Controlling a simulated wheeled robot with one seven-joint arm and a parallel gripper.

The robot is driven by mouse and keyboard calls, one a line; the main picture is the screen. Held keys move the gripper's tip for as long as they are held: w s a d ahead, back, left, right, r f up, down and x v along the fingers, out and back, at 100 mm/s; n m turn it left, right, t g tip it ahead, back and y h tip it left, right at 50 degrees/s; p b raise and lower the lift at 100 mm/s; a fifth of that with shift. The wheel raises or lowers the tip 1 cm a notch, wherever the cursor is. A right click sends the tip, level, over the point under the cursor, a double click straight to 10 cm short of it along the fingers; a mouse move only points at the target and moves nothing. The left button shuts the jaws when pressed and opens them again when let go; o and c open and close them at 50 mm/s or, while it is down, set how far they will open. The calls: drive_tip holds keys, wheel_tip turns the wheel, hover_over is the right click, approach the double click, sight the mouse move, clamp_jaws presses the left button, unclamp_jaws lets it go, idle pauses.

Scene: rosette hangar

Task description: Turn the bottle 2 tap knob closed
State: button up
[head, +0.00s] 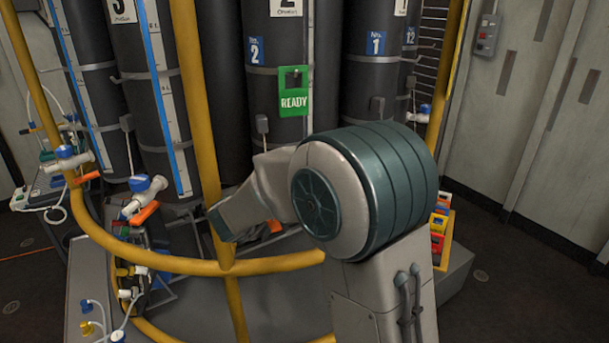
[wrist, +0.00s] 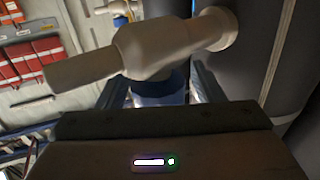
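Bottle 2 (head: 275,30) is a dark cylinder with a blue No. 2 label and a green READY tag (head: 293,92). In the head view my arm hides its tap and my gripper. In the wrist view, a pale tap body (wrist: 150,48) with a spout pointing left joins a dark cylinder. Its blue knob (wrist: 160,90) sits below the body, partly hidden by my gripper housing. The grey fingers of my gripper (wrist: 160,84) stand on either side of the knob. I cannot tell whether they press on it.
Yellow rails (head: 200,110) cross in front of the bottles. Two other blue-knobbed taps (head: 139,183) (head: 64,152) stand at the left. A yellow crate with coloured items (head: 440,235) is right of my arm. Red packs (wrist: 20,65) show at left in the wrist view. Open floor lies at far right.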

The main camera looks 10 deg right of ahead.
drive_tip(key=v, duration=1.3)
drive_tip(key=shift+s+a+b, duration=0.25)
drive_tip(key=shift+a+b, duration=0.05)
